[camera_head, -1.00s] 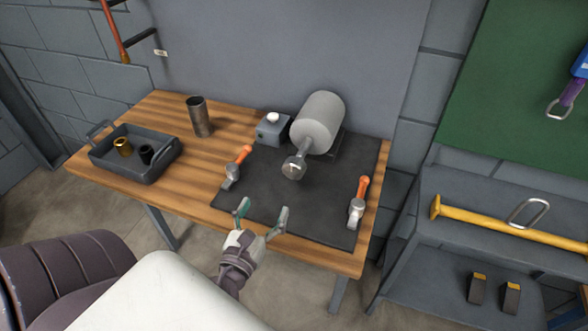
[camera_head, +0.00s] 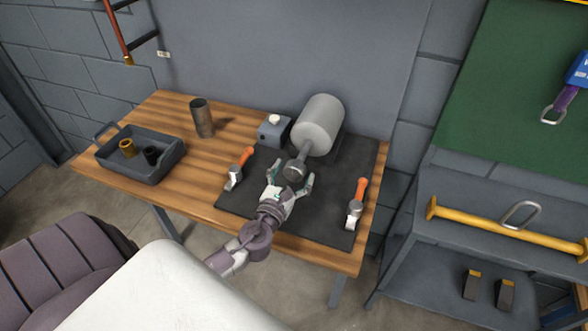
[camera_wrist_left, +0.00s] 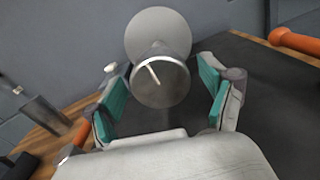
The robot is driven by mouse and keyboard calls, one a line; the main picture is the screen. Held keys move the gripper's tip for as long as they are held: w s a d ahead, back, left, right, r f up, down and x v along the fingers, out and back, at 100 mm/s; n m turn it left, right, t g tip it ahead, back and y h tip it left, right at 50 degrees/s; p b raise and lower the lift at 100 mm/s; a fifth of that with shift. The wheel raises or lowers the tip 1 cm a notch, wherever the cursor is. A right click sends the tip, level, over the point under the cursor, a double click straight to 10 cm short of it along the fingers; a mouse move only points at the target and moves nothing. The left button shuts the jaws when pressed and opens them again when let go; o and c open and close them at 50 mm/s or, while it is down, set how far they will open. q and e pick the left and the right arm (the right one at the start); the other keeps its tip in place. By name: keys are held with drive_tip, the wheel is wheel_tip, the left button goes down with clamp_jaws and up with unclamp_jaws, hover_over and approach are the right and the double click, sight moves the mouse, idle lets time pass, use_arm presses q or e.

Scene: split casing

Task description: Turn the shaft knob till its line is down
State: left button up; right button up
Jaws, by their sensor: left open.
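The shaft knob (camera_head: 294,171) is a grey metal cylinder on the end of the shaft that comes out of the light grey casing (camera_head: 321,124). In the left wrist view, the knob's round face (camera_wrist_left: 160,80) shows a pale line that runs from near its middle to the upper left. My left gripper (camera_head: 290,178) is open right in front of the knob. In the wrist view its two green-padded fingers (camera_wrist_left: 163,95) stand to the left and right of the knob, with gaps on both sides. My right gripper is not in view.
The casing stands on a dark mat (camera_head: 327,211). Orange-handled tools lie left (camera_head: 240,168) and right (camera_head: 357,204) of my gripper. A small grey box with a white button (camera_head: 274,128), a metal cup (camera_head: 202,118) and a tray (camera_head: 155,172) holding two bushings stand farther left.

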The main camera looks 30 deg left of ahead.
use_arm(q)
drive_tip(key=shift+w, duration=0.25)
drive_tip(key=c, duration=1.2)
